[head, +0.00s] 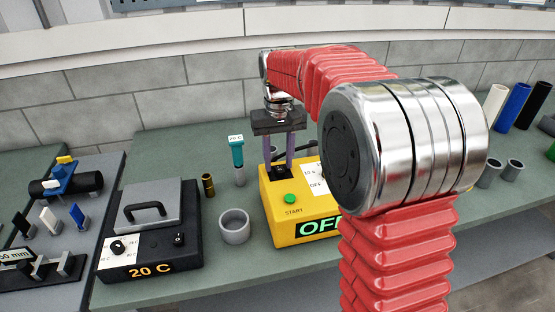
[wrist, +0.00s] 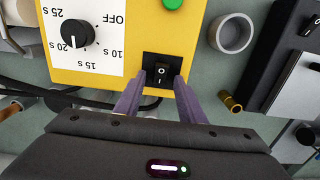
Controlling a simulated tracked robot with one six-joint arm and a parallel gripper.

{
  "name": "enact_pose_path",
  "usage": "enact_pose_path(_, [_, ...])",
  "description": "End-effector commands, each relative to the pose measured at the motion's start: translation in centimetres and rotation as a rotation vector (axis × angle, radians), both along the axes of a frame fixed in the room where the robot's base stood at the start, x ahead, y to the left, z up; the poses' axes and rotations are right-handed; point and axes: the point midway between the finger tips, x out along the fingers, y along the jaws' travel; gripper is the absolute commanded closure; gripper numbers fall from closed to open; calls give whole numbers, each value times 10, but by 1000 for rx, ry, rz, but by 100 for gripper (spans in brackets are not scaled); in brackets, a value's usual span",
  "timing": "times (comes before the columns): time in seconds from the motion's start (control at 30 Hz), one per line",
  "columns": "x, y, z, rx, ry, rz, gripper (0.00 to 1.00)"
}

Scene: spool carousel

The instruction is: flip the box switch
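The yellow box (head: 285,229) stands on the green bench, with a green START button (head: 290,199) and a display reading OFF (head: 318,226). Its black rocker switch (wrist: 161,73), marked O and I, shows near the box's edge in the wrist view; my gripper hides it in the head view. My gripper (head: 280,168) points down over the box's back left part. Its two purple fingers are apart, with nothing between them. In the wrist view the fingertips (wrist: 162,78) lie at either side of the switch; I cannot tell whether they touch it.
A black heater box (head: 150,245) reading 20 C, with its own knob and switch, stands to the left. A grey ring (head: 235,226), a brass tube (head: 208,185) and a teal-topped post (head: 238,155) stand between the boxes. Coloured cylinders (head: 513,106) stand at the far right.

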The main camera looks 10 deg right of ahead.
Motion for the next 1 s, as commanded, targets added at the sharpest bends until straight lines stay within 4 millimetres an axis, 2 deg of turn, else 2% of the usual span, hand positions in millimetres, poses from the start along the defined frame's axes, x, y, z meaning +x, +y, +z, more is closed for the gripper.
enact_pose_path(0.23, [0,0,2,0,0,0,64])
enact_pose_path(0.37, [0,0,10,0,-2,0,64])
enact_pose_path(0.57, [1,0,37,0,-2,0,64])
enact_pose_path(1.0, [1,0,112,0,-2,0,64])
